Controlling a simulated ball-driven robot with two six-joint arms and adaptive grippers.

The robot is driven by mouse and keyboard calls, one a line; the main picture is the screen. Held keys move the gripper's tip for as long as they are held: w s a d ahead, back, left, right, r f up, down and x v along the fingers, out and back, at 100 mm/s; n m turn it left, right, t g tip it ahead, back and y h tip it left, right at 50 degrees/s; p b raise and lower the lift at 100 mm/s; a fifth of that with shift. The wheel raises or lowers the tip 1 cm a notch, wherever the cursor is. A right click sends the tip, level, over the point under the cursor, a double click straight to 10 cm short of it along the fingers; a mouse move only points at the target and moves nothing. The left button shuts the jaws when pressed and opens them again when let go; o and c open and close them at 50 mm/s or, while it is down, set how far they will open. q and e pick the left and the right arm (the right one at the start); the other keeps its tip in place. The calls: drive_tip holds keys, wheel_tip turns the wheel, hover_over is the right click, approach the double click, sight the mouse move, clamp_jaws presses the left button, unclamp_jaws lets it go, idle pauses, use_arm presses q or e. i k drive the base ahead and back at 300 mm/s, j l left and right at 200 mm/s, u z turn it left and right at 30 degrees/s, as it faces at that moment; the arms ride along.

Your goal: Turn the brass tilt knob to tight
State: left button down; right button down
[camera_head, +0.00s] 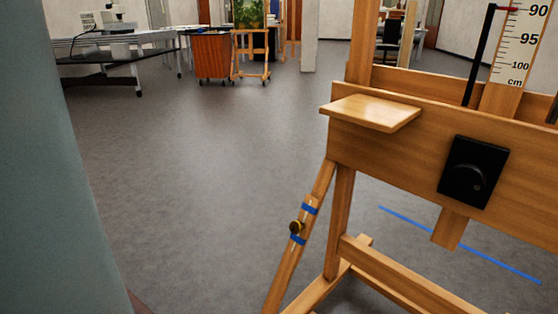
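The brass tilt knob (296,227) is small, round and dark gold. It sits on the slanted wooden strut of the easel, between two blue bands, an upper one (309,208) and a lower one (298,239). The knob is too small to tell how far it is turned. The wooden easel (345,225) fills the right side of the view. Neither of my grippers is in view.
A black plate with a round dial (473,172) is on the easel's front board, and a small wooden shelf (375,112) juts out at its left. A blue line (460,245) marks the floor. A grey-green surface (70,190) blocks the left edge. Grey floor (200,150) lies open between.

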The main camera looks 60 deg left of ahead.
sight(295, 227)
drive_tip(key=u, duration=1.7)
